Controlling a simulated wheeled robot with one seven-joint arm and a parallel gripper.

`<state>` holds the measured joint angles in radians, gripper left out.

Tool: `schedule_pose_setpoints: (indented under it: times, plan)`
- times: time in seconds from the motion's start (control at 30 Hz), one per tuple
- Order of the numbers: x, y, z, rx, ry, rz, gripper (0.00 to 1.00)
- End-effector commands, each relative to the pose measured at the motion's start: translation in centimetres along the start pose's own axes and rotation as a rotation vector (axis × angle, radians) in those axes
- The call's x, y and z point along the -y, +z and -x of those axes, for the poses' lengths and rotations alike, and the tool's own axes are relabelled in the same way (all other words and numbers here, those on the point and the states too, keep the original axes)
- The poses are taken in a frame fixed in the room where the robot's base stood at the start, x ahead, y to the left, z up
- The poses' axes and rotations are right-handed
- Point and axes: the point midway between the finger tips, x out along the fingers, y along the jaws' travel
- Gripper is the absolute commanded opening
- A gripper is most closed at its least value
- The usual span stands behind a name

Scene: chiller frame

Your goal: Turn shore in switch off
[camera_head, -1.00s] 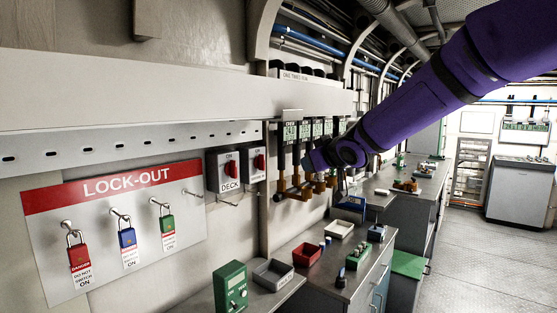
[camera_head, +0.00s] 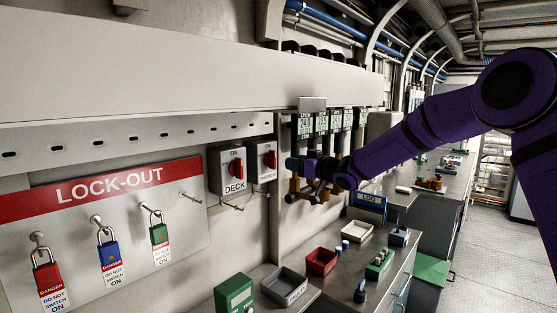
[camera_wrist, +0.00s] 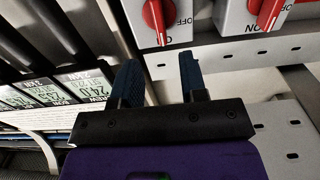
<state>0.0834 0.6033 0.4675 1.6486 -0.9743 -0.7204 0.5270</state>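Two grey switch boxes with red handles are on the wall. The left one is labelled DECK (camera_head: 227,170). The right one (camera_head: 263,161) has a label too small to read in the head view; by its place beside DECK I take it as the shore in switch. Its red handle stands upright, toward the ON mark. In the wrist view, which is upside down, this switch (camera_wrist: 157,18) is at top left and DECK (camera_wrist: 255,14) at top right. My gripper (camera_wrist: 160,72) is open and empty, fingers pointing toward the switches, apart from them. In the head view my gripper (camera_head: 292,164) is just right of the right-hand switch.
A perforated rail runs by the switches. The lock-out board (camera_head: 120,215) with red, blue and green padlocks is at left. Gauges (camera_head: 320,123) and brown valve fittings are close to my gripper. Below, a bench holds a red tray (camera_head: 321,262) and a grey tray (camera_head: 284,288).

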Motion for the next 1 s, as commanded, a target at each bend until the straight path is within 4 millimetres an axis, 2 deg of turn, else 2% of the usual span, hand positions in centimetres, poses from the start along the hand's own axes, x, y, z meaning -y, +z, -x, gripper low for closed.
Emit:
schedule_pose_setpoints:
  times: [0.2, 0.4, 0.6, 0.87, 0.97, 1.0]
  plan:
    - [0.0, 0.1, -4.1, -0.001, -0.001, -0.001, 0.39]
    - [0.0, 0.0, -6.7, 0.0, 0.0, 0.0, 0.39]
    - [0.0, 0.0, -7.8, 0.001, 0.001, 0.0, 0.39]
    - [0.0, 0.0, -7.9, 0.001, 0.002, 0.0, 0.39]
    - [0.0, 0.0, -7.9, 0.001, 0.002, 0.0, 0.21]
    - [0.0, 0.0, -7.9, 0.001, 0.002, 0.0, 0.12]
